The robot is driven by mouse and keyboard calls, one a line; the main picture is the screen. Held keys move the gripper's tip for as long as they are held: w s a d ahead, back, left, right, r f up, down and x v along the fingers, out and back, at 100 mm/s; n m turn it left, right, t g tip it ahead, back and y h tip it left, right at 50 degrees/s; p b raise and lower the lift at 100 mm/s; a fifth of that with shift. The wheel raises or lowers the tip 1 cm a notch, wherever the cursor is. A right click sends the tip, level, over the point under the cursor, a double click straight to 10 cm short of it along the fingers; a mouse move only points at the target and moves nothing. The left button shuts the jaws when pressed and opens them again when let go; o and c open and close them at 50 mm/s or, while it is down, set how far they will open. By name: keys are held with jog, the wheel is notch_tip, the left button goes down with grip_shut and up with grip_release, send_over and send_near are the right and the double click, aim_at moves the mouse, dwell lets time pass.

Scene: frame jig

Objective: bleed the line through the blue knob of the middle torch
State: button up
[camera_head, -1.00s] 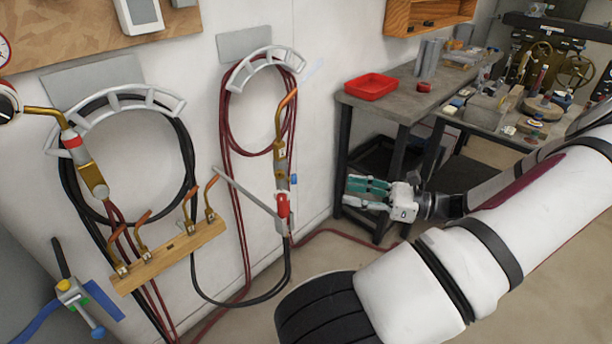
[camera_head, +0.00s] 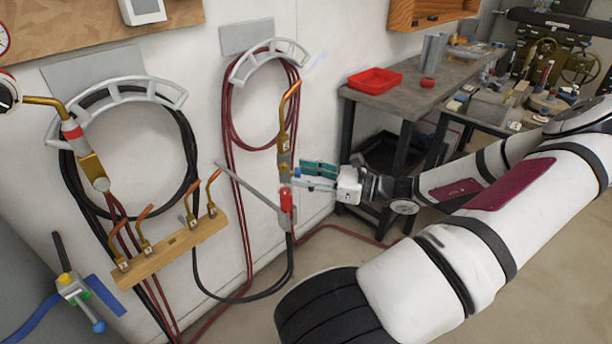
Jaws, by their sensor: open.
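An upright torch (camera_head: 283,140) with a copper tip, brass body and red knob (camera_head: 286,200) stands against the white wall, left of my gripper. Its small blue knob (camera_head: 297,173) is on the side facing my gripper and is mostly covered by the fingers. My gripper (camera_head: 304,175) is open, its teal-padded fingers pointing left, with the tips close to the knob. I cannot tell whether they touch it or lie around it. Another brass torch (camera_head: 88,160) with a red band is at the left. A clamp-like tool (camera_head: 73,290) with a blue knob is at the lower left.
A grey bar (camera_head: 250,187) slants near the torch. Hoses hang on white racks (camera_head: 268,60). A wooden holder (camera_head: 170,250) carries several copper tips. A grey workbench (camera_head: 420,92) with a red tray (camera_head: 375,80) stands behind my arm.

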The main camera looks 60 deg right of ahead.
grip_shut()
jog(key=shift+n, duration=0.4)
jog(key=shift+w+d+f+n+t+y+p, duration=0.15)
jog(key=shift+n+t+y, duration=0.2)
jog(key=shift+n, duration=1.1)
jog(key=shift+s+a+f+n+t+y+p, duration=0.1)
jog(key=shift+n+t+y+p, duration=0.2)
jog(key=shift+n, duration=1.1)
jog(key=shift+w+d+f+n+t+y+p, duration=0.1)
jog(key=shift+n+t+y, duration=0.3)
jog(key=shift+n, duration=1.05)
jog(key=shift+y, duration=0.25)
grip_release()
